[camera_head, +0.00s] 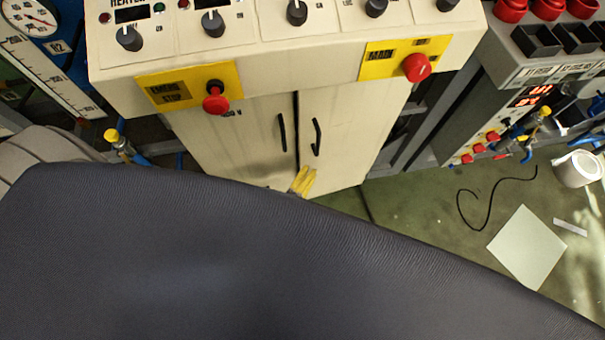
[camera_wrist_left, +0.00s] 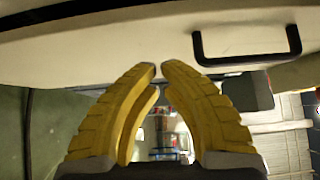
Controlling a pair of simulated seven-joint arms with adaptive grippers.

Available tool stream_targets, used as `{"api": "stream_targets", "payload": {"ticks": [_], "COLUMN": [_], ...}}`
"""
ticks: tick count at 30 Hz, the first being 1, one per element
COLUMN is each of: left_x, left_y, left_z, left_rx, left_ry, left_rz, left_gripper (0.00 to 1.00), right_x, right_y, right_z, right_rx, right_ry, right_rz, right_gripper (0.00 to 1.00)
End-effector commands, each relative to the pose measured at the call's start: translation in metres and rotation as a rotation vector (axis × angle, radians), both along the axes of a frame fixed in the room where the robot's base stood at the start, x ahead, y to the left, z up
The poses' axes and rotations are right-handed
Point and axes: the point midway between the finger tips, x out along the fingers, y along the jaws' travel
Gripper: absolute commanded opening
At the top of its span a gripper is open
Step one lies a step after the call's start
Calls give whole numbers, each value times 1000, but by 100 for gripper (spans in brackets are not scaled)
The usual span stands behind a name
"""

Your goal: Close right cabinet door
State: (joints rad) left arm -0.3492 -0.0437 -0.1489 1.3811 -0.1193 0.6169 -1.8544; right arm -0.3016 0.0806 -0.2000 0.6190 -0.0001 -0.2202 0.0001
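The right cabinet door (camera_head: 347,125) is a cream panel with a black bar handle (camera_head: 316,137). It stands beside the left cabinet door (camera_head: 235,140), which has its own black handle (camera_head: 282,132). A dark gap shows between the two doors; it looks narrow. My left gripper (camera_head: 303,181) has yellow fingers at the foot of this gap, close to the right door's lower edge. In the left wrist view, its fingertips (camera_wrist_left: 160,70) nearly meet, with nothing between them, close to a pale panel with a black handle (camera_wrist_left: 247,60). My right gripper is not in view.
Above the doors is a control panel with knobs, a left red button (camera_head: 215,101) and a right red button (camera_head: 416,68). A large dark surface hides the lower foreground. Green floor at right holds a black cable (camera_head: 490,222), a pale sheet (camera_head: 527,247) and a white container (camera_head: 578,170).

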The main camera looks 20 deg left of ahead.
Motion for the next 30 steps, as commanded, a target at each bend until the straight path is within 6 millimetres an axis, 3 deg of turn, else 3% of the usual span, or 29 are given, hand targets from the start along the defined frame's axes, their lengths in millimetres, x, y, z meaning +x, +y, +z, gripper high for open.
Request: {"api": "stream_targets", "payload": {"ticks": [9, 26, 30], "left_x": [28, 34, 41], "left_y": [20, 25, 42], "left_z": [0, 0, 1], "left_rx": [1, -1, 2], "left_ry": [0, 0, -2], "left_rz": [-1, 0, 18], "left_gripper": [0, 0, 0], "right_x": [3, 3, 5], "right_y": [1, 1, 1], "right_z": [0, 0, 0], "right_rx": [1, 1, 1], "right_ry": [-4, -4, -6], "right_rz": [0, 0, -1], "right_gripper": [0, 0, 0]}}
